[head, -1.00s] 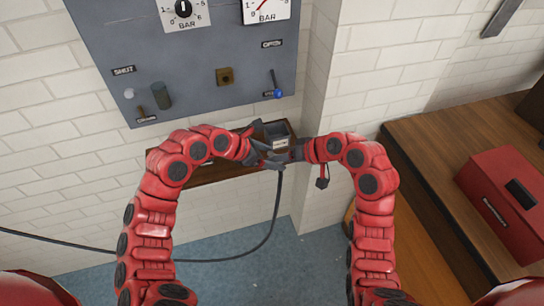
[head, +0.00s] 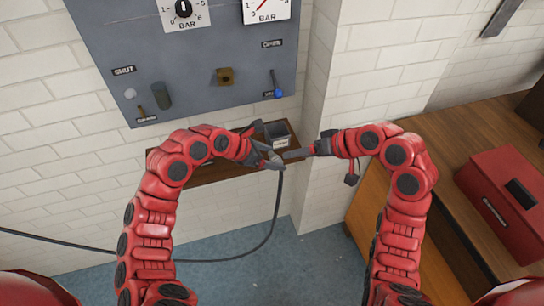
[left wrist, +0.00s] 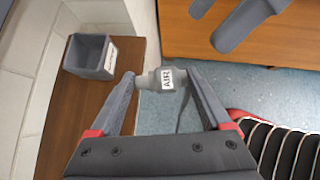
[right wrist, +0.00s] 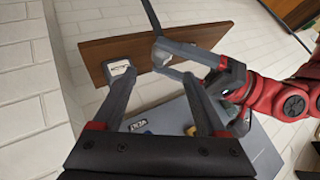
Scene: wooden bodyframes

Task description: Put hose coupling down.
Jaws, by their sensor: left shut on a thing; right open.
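The grey hose coupling (left wrist: 167,80) with a white "AIR" label lies between the fingertips of my left gripper (left wrist: 160,85). In the head view my left gripper (head: 268,160) holds it in front of the small wooden shelf (head: 215,172). The black hose (head: 277,205) hangs down from it and curves off to the left. My right gripper (head: 300,153) is open and empty, just right of the coupling. In the right wrist view, the coupling is partly hidden by my left gripper's fingers.
A small grey bin (head: 277,133) with a white label stands at the shelf's right end. A grey panel (head: 200,65) with gauges and valves is above. A wall corner is at right, then a wooden bench (head: 425,150) with a red toolbox (head: 500,200).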

